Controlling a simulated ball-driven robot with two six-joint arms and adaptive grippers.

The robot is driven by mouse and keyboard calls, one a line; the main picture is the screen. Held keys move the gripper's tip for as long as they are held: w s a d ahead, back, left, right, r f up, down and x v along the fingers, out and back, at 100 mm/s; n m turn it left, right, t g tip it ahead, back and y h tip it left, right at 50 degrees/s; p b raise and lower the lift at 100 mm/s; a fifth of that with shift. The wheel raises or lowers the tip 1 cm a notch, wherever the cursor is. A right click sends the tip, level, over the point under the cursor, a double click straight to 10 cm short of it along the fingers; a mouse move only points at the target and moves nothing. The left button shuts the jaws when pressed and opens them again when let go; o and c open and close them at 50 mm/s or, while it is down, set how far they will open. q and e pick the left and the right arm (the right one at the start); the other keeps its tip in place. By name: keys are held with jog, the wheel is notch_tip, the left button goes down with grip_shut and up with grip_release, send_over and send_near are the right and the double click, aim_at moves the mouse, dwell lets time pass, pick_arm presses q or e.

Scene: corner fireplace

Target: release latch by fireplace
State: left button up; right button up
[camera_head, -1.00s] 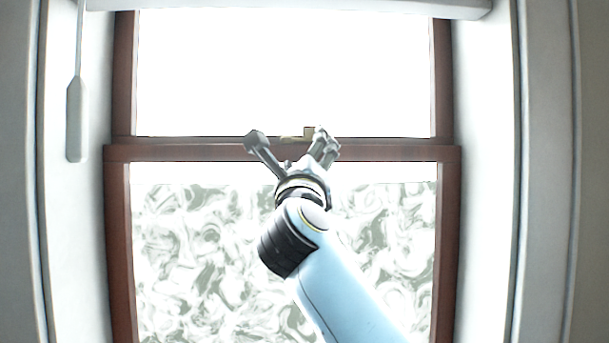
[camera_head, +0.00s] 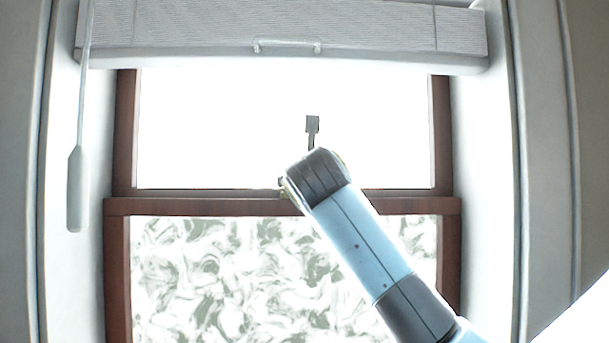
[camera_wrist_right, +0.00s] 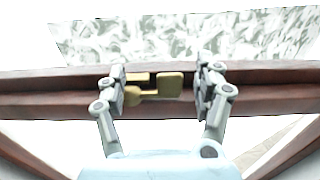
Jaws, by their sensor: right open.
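The latch (camera_wrist_right: 168,86) is a small brass-coloured piece on the dark red-brown middle rail of the window (camera_wrist_right: 265,75) in the right wrist view. My right gripper (camera_wrist_right: 161,80) is open, with one finger on each side of the latch. The left finger is very close to the latch's left part; I cannot tell whether they touch. A gap shows between the right finger and the latch. In the head view my right arm covers most of the latch and gripper; one grey finger part (camera_head: 312,124) shows above it. My left gripper is not in view.
A pale blind (camera_head: 385,40) hangs across the top of the window. Its cord handle (camera_head: 77,190) hangs at the left. White side walls frame the window. The lower pane (camera_head: 200,275) has a swirled grey-green pattern. The upper pane area is bright and clear.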

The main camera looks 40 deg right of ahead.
jog(key=shift+w+d, duration=0.45)
jog(key=shift+w, duration=0.05)
jog(key=c, duration=1.2)
